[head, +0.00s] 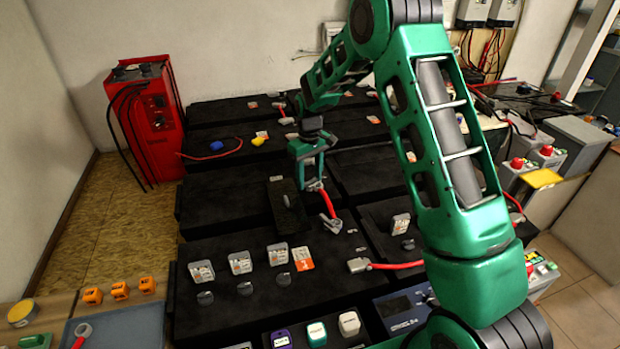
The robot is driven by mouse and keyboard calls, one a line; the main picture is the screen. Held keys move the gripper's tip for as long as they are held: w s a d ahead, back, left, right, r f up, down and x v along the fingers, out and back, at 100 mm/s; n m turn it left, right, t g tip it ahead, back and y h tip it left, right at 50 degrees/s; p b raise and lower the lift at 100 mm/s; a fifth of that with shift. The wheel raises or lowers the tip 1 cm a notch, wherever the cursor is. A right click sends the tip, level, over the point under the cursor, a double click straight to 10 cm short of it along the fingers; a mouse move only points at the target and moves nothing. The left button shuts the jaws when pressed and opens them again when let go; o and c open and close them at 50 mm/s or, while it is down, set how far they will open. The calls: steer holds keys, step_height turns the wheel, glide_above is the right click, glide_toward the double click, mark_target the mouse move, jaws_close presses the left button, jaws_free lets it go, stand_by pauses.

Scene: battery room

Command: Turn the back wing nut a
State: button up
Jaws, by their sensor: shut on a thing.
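My gripper (312,186) is green, reaches down over the black battery blocks in the middle of the head view, and is shut at the upper end of a short red cable (327,203). The small back wing nut is hidden at the fingertips and too small to make out, so its turn angle cannot be told. The cable's lower end has a grey metal lug (331,223) on the nearer block. A dark flat piece (287,206) with a light handle-like part lies just left of the gripper.
A red charger cabinet (147,118) stands at the back left. Small clear boxes (240,262) and dark round caps (245,288) sit on the near block. Another red cable (396,265) with a grey lug lies to the right. My arm hides much of the right side.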

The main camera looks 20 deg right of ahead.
steer(key=shift+w+d+r+m, duration=0.1)
steer(key=shift+w+m, duration=0.05)
steer(key=shift+m, duration=1.95)
steer(key=o, duration=1)
steer(key=shift+o, duration=0.2)
steer(key=shift+r, duration=3.9)
